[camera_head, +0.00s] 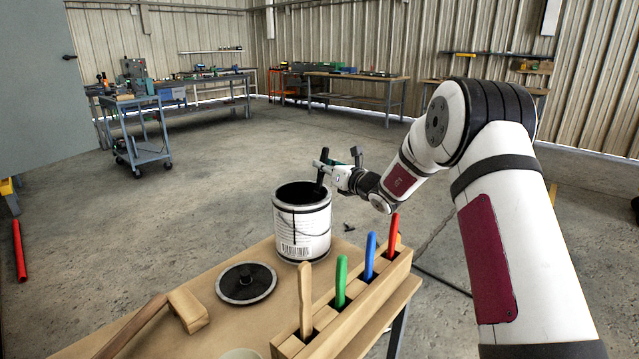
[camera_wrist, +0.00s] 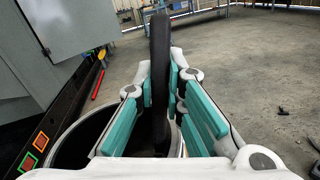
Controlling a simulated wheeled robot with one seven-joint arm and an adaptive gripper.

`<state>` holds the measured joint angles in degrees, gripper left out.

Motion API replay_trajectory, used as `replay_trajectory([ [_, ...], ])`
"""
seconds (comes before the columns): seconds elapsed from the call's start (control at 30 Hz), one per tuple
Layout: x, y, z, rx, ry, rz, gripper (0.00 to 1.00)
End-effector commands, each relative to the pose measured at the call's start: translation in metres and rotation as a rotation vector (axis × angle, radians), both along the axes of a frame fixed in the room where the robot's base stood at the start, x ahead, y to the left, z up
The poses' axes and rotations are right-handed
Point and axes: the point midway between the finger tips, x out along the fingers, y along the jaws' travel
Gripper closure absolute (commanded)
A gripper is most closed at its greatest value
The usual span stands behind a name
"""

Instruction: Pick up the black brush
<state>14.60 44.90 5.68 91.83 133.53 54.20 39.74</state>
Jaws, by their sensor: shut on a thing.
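The black brush (camera_head: 320,180) stands roughly upright at the opening of a white can (camera_head: 302,229) on the bench. Its lower end overlaps the can's dark mouth, and I cannot tell how deep it reaches. My gripper (camera_head: 326,168) is at the upper part of the brush, just above the can's right rim. In the wrist view the long dark brush handle (camera_wrist: 160,65) stands between the teal finger pads of my gripper (camera_wrist: 156,112), which is shut on it. The can's rim (camera_wrist: 85,142) shows below the fingers, and the brush's lower end is hidden there.
A wooden rack (camera_head: 345,322) with several coloured handles stands at the bench's right edge. A round black lid (camera_head: 246,284) and a wooden mallet (camera_head: 187,309) lie left of it. A cart (camera_head: 139,130) and workbenches (camera_head: 357,78) stand far back; the floor between is mostly clear.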

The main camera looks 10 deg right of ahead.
Motion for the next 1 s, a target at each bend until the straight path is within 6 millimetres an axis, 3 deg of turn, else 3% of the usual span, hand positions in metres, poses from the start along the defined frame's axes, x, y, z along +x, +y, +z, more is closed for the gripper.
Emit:
replay_trajectory([
  [0.17, 0.0, 0.0, 0.014, -0.001, -0.004, -0.001, 1.0],
  [0.6, 0.0, 0.0, 0.09, 0.0, -0.002, 0.001, 1.0],
  [1.0, 0.0, 0.0, 0.1, 0.0, 0.0, 0.001, 1.0],
])
